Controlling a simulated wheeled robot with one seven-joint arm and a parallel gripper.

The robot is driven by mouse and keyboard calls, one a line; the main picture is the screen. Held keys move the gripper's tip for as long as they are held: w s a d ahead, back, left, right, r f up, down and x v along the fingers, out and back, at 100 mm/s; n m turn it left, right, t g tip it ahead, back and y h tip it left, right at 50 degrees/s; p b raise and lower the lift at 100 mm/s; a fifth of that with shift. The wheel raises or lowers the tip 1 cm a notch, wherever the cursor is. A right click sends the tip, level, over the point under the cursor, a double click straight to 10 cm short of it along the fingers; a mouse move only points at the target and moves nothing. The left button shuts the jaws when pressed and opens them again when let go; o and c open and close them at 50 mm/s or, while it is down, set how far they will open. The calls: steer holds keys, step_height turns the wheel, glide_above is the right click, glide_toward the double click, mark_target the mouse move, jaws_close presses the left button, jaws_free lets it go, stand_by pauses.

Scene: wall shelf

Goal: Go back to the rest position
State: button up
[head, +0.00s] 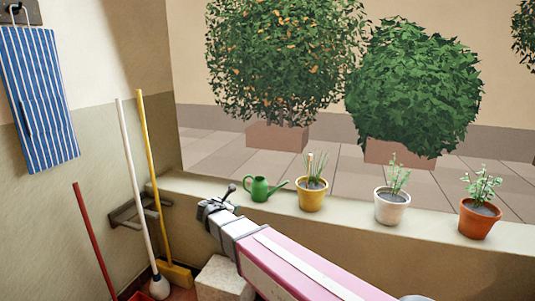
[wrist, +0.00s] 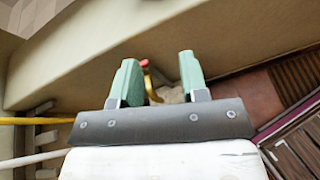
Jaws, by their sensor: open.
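My gripper (wrist: 158,78) shows in the wrist view with its two green fingers apart. A clear gap lies between the fingers, and nothing is held in it. In the wrist view, a small red and yellow thing (wrist: 147,78) shows through the gap, apparently beyond the fingers; I cannot tell what it is. The green fingers cannot be made out in the head view.
A window sill (head: 345,216) bears a green watering can (head: 260,189), a yellow pot (head: 312,200), a white pot (head: 391,211) and a terracotta pot (head: 478,222). A yellow broom (head: 150,150) and a white-handled mop (head: 135,180) lean at the left. A striped cloth (head: 40,95) hangs there.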

steer(key=s+d+f+m+g, duration=0.25)
steer(key=d+m, duration=0.25)
steer(key=d, duration=0.3)
steer(key=s+d+f+m+g, duration=0.2)
steer(key=d+f+m, duration=0.2)
steer(key=d, duration=0.3)
steer(key=s+d+f+m+g, duration=0.25)
steer(key=d+m, duration=0.25)
steer(key=d, duration=0.3)
steer(key=s+d+f+m+g+y, duration=0.5)
steer(key=s+d+m, duration=0.5)
steer(key=m, duration=0.4)
steer(key=shift+s+d, duration=0.3)
steer(key=shift+d, duration=0.35)
